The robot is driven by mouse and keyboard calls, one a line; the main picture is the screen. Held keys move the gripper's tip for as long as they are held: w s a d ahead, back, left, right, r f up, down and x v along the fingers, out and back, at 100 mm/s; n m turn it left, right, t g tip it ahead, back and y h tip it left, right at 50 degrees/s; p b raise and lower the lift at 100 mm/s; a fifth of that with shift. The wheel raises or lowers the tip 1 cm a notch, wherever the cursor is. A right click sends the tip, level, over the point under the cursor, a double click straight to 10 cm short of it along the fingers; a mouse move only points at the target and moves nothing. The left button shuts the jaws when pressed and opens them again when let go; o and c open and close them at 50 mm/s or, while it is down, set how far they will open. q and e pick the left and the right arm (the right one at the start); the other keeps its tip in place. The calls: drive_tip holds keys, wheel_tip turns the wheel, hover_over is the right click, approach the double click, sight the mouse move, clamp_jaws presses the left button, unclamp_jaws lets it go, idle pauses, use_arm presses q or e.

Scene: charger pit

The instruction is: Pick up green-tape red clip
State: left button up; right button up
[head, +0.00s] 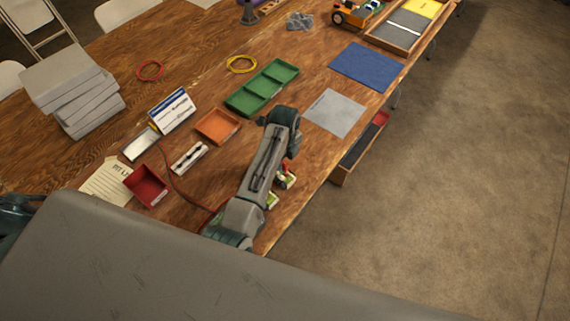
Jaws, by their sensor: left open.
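A small red clip with green and white parts (287,179) is near the table's front edge, partly behind my arm. A second small green and white piece (272,200) lies just below it, also partly covered. Both are too small to make out fully. My left arm reaches over the table and bends down at its top end. The left gripper is open but mostly hidden by the arm, close to the red clip. I cannot tell whether it touches the clip. My right gripper is not in view.
A green compartment tray (248,103), an orange tray (217,137) and a red box (158,197) stand left of the arm. A grey mat (335,113) and blue mat (367,66) lie right. An open drawer (347,165) juts out from the table's front edge.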

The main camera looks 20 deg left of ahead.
sight(285, 169)
use_arm(q)
drive_tip(key=shift+s+d+f, duration=0.15)
drive_tip(key=shift+f, duration=0.45)
drive_tip(key=shift+s+d+f, duration=0.1)
drive_tip(key=shift+s+f, duration=0.1)
drive_tip(key=shift+f, duration=0.5)
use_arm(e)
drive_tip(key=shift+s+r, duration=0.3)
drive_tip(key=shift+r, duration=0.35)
use_arm(q)
drive_tip(key=shift+w, duration=0.1)
drive_tip(key=shift+c, duration=0.2)
drive_tip(key=shift+f, duration=0.1)
drive_tip(key=c, duration=0.8)
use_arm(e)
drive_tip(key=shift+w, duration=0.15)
